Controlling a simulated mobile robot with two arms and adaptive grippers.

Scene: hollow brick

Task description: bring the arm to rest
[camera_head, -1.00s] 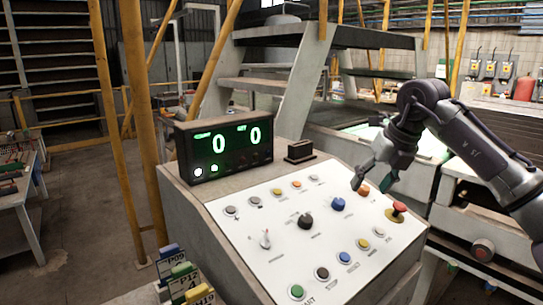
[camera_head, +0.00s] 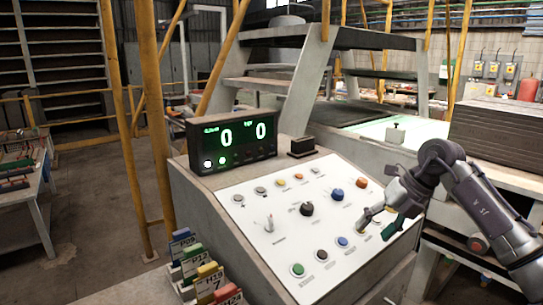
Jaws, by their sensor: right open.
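My right arm comes in from the right, and my right gripper (camera_head: 377,223) is open over the right part of the white control panel (camera_head: 240,246). Its jaws hold nothing. One fingertip shows close beside the yellow button (camera_head: 361,226); I cannot tell whether it touches the panel. The blue knob (camera_head: 337,194) and the orange button (camera_head: 362,182) lie behind the gripper, clear of it. The gripper hides the panel's right corner, including the red knob there. My left gripper is not in view.
Coloured labelled blocks (camera_head: 196,262) stand at the lower left. A stepped metal structure (camera_head: 290,72) rises behind. Open floor shows at the left.

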